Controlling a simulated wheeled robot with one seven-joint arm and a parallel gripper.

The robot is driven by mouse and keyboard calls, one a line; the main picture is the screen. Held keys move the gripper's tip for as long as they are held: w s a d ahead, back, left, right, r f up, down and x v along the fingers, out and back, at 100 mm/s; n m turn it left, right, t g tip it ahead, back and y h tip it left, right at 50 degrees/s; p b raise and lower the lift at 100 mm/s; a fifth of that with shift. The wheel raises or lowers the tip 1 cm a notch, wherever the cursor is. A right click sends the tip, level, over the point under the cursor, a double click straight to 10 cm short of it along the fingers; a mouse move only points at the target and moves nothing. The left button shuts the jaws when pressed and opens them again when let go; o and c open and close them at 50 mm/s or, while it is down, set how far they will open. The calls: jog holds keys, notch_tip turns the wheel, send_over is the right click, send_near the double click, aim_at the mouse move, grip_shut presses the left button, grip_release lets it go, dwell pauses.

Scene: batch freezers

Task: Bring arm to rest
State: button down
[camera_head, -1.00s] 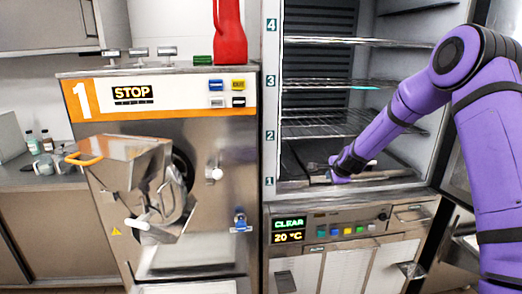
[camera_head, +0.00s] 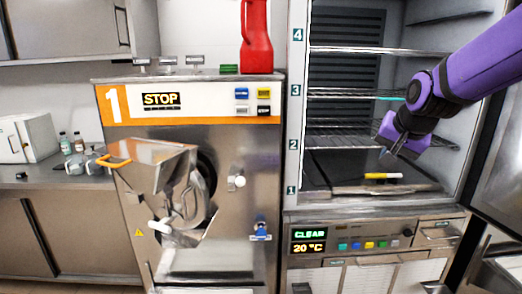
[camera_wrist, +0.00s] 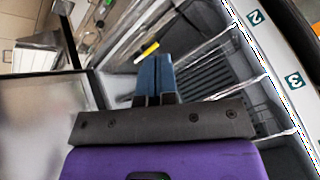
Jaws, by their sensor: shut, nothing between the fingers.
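My purple arm reaches in from the right in the head view. My gripper (camera_head: 392,148) is at the open front of the freezer cabinet (camera_head: 299,130), above its lowest level. In the wrist view my gripper (camera_wrist: 154,62) shows its two blue fingers pressed together, with nothing between them. A yellow and white stick-like item (camera_head: 383,176) lies on the dark bottom tray (camera_head: 330,172), below and apart from the fingers. It also shows in the wrist view (camera_wrist: 147,51).
Wire shelves (camera_head: 350,93) cross the cabinet above and behind my gripper. The open cabinet door (camera_head: 503,150) stands close on the right. Left is the batch freezer (camera_head: 115,105) marked 1, with a red bottle (camera_head: 257,40) on top. A counter (camera_head: 60,180) is at far left.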

jog(key=s+d+r+n+g, duration=0.1)
jog(key=s+n, duration=0.5)
jog(key=s, duration=1.9)
jog(key=shift+s+d+r+g, duration=0.15)
jog(key=shift+s+r+g, duration=0.2)
jog(key=shift+s+g, duration=0.05)
